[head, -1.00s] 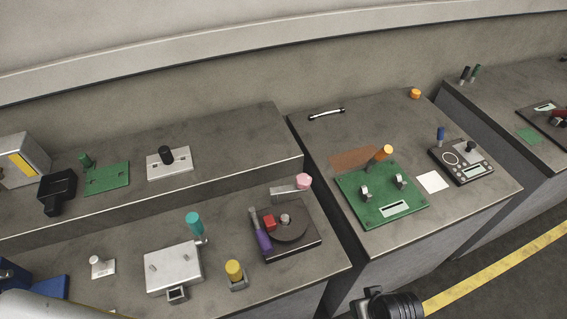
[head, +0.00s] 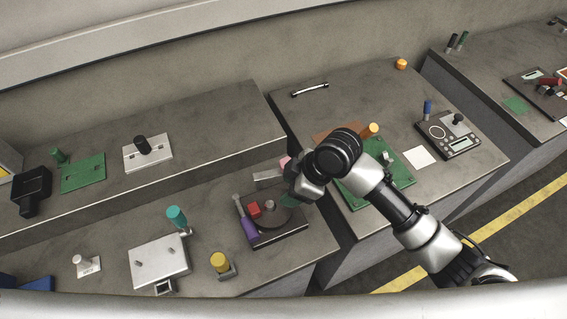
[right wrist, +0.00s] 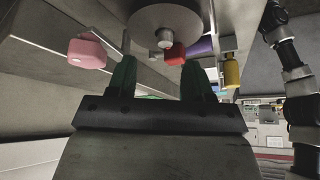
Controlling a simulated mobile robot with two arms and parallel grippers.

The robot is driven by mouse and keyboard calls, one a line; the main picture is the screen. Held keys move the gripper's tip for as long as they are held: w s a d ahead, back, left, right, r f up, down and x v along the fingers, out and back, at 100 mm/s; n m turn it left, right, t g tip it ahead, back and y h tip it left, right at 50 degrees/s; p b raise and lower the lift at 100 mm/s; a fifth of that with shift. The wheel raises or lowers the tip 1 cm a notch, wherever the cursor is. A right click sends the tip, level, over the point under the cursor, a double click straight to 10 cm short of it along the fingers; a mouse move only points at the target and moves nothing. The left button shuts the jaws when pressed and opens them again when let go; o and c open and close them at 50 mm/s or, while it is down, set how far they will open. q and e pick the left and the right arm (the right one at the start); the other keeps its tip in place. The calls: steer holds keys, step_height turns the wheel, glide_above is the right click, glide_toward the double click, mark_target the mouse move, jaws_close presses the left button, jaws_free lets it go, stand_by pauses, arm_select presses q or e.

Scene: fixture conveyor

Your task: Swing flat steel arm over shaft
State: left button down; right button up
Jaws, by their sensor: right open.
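A dark fixture base (head: 282,238) carries a round disc with a short steel shaft (head: 270,203) at its middle and a red block (head: 254,208) beside it. A flat steel arm (head: 266,176) with a pink knob (head: 285,162) lies behind the disc, apart from the shaft. The right wrist view shows the shaft (right wrist: 165,41), red block (right wrist: 175,55) and pink knob (right wrist: 87,52). My right gripper (head: 290,201) is at the fixture's right side, hiding part of it. Its green fingers (right wrist: 160,78) are apart and empty. My left gripper is out of view.
A purple-handled lever (head: 248,229) stands at the fixture's left side. A yellow-topped post (head: 219,261) and a silver box (head: 158,262) with a teal knob (head: 176,217) are further left. A raised shelf (head: 215,118) runs behind. My right arm crosses the green board (head: 400,180).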

mark_target(272, 174)
steer(key=w+d+r+n+g+h, duration=0.2)
steer(key=w+d+r+n, duration=0.15)
steer(key=w+r, duration=0.4)
steer(key=shift+n, duration=0.45)
steer(key=x, duration=0.3)
steer(key=w+p+x, duration=0.1)
steer(key=x, duration=0.3)
steer(key=w+p+x, duration=0.1)
steer(key=x, duration=0.2)
steer(key=shift+a+f, duration=0.35)
steer(key=shift+a, duration=0.15)
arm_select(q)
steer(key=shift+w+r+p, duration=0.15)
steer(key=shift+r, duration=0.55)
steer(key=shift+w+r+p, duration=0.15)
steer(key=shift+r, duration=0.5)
arm_select(e)
steer(key=shift+s+a+f, duration=0.1)
steer(key=shift+a+f, duration=0.1)
steer(key=shift+f, duration=0.35)
